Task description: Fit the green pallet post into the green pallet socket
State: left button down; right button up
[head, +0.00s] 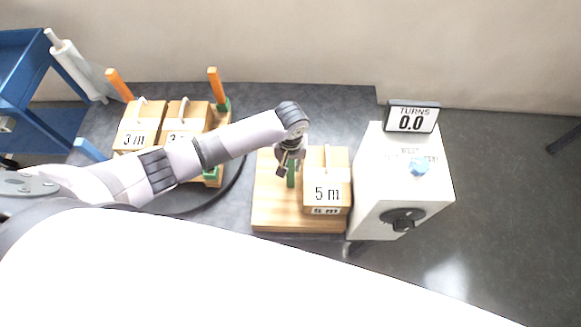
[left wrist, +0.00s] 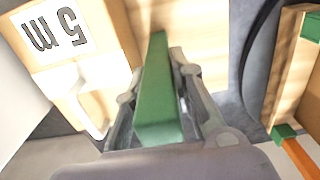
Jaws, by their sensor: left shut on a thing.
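My left gripper (head: 287,166) is shut on the green pallet post (head: 291,177), above the wooden board that carries the 5 m box. In the left wrist view the green post (left wrist: 158,95) stands lengthwise between the fingers (left wrist: 160,100). A green pallet socket (head: 212,173) shows at the near right corner of the left pallet, partly behind my arm, with no post visible in it. It also shows at the right edge of the left wrist view (left wrist: 311,27). Another green socket (head: 223,105) at the far right corner holds an orange post (head: 214,85). My right gripper is out of view.
The left pallet holds two 3 m boxes (head: 134,136). The 5 m box (head: 328,190) sits right beside the held post on the wooden board (head: 270,215). A white machine (head: 390,180) with a turns display (head: 411,119) stands at the right. A blue cart (head: 35,70) is far left.

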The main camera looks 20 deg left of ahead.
pick_arm(q)
notch_tip(320, 180, up, 20)
jog(key=shift+p, duration=0.3)
jog(key=s+a+r+m, duration=0.3)
jog(key=s+a+r, duration=0.2)
jog(key=s+r, duration=0.3)
notch_tip(320, 180, up, 2)
jog(key=shift+a+r, duration=0.2)
jog(key=shift+a, duration=0.2)
jog(key=shift+w, duration=0.1)
